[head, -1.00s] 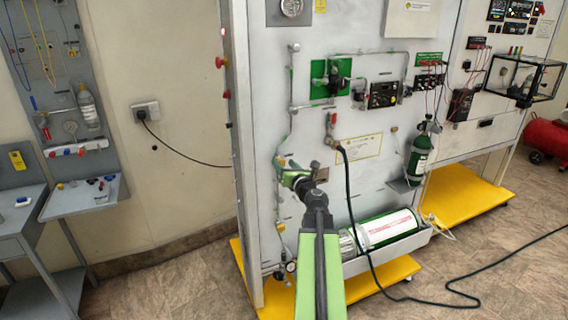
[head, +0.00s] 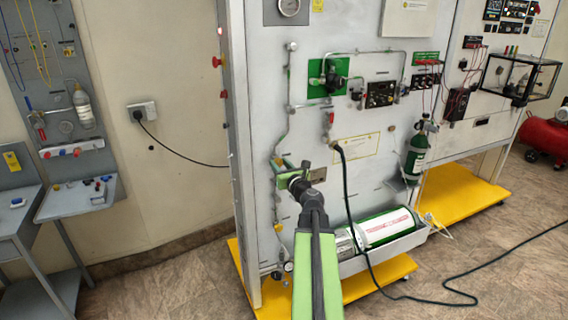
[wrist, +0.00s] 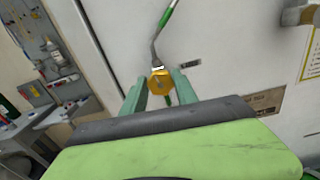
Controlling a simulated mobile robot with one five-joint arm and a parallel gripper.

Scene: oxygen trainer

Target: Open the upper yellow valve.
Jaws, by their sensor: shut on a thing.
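The yellow valve (wrist: 160,82) shows in the wrist view as a rounded yellow knob on the white panel. A thin pipe with a green section rises from it. My gripper (wrist: 160,88) has one green finger on each side of the knob and is shut on it. In the head view my gripper (head: 281,167) is at the pipe on the panel's lower left; there the fingers and wrist largely hide the valve.
The white panel (head: 360,185) stands on a yellow base (head: 385,284). A black hose (head: 347,190) hangs right of my arm, and a green and white cylinder (head: 385,228) lies in a trough below. A grey bench (head: 75,201) stands at left.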

